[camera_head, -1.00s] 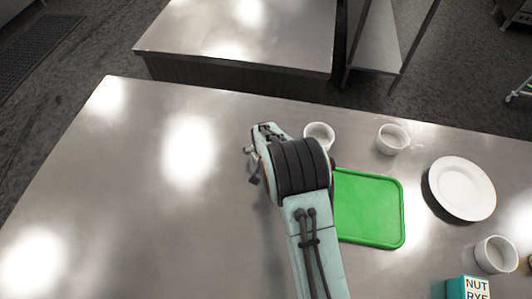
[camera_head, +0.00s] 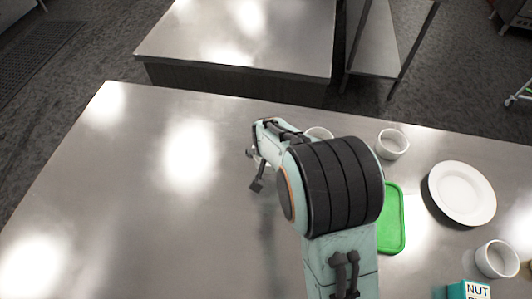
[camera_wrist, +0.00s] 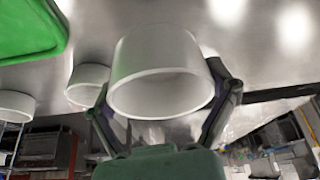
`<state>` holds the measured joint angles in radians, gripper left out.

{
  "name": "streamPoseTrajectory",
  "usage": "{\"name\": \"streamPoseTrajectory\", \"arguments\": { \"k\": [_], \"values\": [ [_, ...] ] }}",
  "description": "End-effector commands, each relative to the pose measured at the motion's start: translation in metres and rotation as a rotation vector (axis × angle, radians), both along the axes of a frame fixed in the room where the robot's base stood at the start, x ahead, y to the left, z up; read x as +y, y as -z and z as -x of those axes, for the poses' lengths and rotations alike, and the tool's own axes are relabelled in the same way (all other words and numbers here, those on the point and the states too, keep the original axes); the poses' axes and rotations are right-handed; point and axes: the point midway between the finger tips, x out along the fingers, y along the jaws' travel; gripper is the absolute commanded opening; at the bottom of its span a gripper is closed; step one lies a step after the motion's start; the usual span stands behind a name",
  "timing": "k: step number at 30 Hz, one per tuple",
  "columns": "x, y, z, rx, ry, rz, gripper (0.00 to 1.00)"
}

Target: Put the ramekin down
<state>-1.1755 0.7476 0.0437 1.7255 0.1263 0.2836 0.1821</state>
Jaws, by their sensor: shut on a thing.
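My gripper (camera_wrist: 168,90) is shut on a white ramekin (camera_wrist: 158,55), with one finger on each side of it in the wrist view. That view is inverted, with the steel table at the top; the ramekin's open rim faces away from the table, so it looks upright. I cannot tell whether its base touches the table. In the head view my gripper (camera_head: 257,172) is over the middle of the table, left of the green board, and my arm hides most of it and the held ramekin.
A second ramekin (camera_head: 319,132) is partly behind my arm, and a third (camera_head: 392,144) stands to its right. A green board (camera_head: 391,225), a plate (camera_head: 462,193), another ramekin (camera_head: 496,259) and a box (camera_head: 470,290) are at right. The table's left is clear.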

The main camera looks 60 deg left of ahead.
Motion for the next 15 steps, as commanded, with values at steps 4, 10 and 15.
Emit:
{"name": "streamPoseTrajectory", "arguments": {
  "k": [4, 10, 15],
  "values": [
    [-0.036, -0.025, 0.015, -0.002, 0.001, -0.002, 0.45],
    [-0.072, -0.042, 0.031, -0.001, 0.001, -0.003, 0.45],
    [-0.087, -0.048, 0.038, -0.001, 0.000, -0.001, 0.45]
  ]
}}
